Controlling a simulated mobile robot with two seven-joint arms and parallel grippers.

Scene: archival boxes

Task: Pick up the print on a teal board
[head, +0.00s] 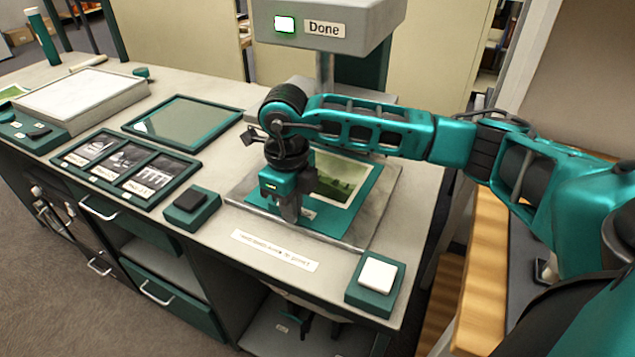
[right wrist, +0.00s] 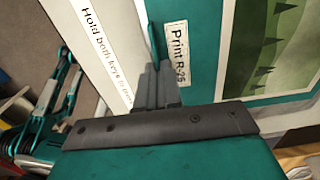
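The print (head: 343,180), a green landscape picture, is mounted on a teal board (head: 325,212). The board lies on a grey plate (head: 385,205) at the right part of the counter. My right gripper (head: 290,215) points down at the near edge of the board. In the right wrist view its fingers (right wrist: 158,75) are close together around a thin raised teal piece of the board, beside a label reading "Print R-26" (right wrist: 180,55). The fingers hide part of this contact. The board still looks flat on the plate.
A grey head with a green lamp and a "Done" sign (head: 325,29) overhangs the plate. A button box with a white key (head: 377,275) and one with a dark key (head: 191,205) stand nearby. A framed tray of pictures (head: 167,190) and a teal-framed panel (head: 185,122) lie left.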

